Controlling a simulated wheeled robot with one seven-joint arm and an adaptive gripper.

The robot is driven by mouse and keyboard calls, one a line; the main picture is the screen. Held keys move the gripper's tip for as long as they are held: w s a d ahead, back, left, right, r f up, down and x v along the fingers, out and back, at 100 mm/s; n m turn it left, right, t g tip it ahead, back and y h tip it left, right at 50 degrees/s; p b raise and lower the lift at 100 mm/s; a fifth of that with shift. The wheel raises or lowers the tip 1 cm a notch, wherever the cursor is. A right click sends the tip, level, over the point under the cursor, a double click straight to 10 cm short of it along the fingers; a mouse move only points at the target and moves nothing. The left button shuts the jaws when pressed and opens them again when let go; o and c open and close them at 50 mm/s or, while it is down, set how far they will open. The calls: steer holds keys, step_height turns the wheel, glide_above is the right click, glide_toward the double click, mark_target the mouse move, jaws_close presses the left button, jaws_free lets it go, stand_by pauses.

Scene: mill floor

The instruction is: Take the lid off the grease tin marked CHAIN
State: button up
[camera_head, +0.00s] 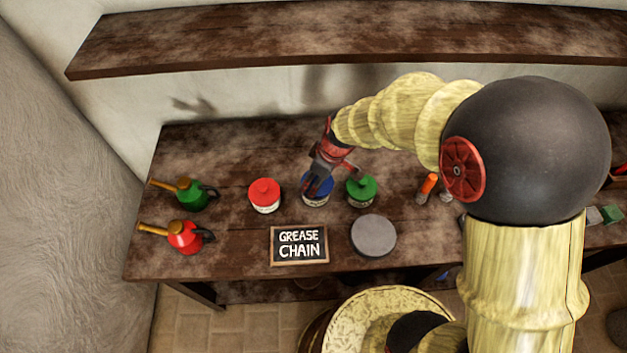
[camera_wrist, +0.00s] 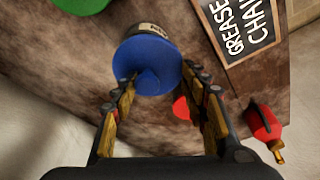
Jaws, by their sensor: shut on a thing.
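Three grease tins stand on the bench: one with a red lid (camera_head: 265,191), one with a blue lid (camera_head: 319,183) and one with a green lid (camera_head: 362,187). Their labels are too small to read. My gripper (camera_head: 331,181) reaches down over the blue-lidded tin. In the wrist view the blue lid (camera_wrist: 147,66) lies between my gripper's fingers (camera_wrist: 157,80), which are shut on it. Part of a pale label shows at the tin's side. I cannot tell whether the lid is clear of the tin. A slate sign (camera_head: 299,246) reading GREASE CHAIN stands in front.
A grey round disc (camera_head: 374,236) lies right of the sign. A green oil can (camera_head: 187,194) and a red oil can (camera_head: 187,238) stand at the left. An orange-handled thing (camera_head: 428,184) lies to the right. A shelf (camera_head: 330,38) runs above the bench (camera_head: 232,150).

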steer(key=s+r, duration=0.2)
steer(key=r, duration=0.1)
steer(key=s+r, duration=0.1)
steer(key=shift+d+r+p, duration=0.15)
steer(key=shift+d+p, duration=0.15)
steer(key=shift+d, duration=0.05)
steer(key=s+d+r, duration=0.2)
steer(key=s+r, duration=0.2)
steer(key=s, duration=0.5)
steer(key=shift+p, duration=0.45)
steer(key=shift+s, duration=0.1)
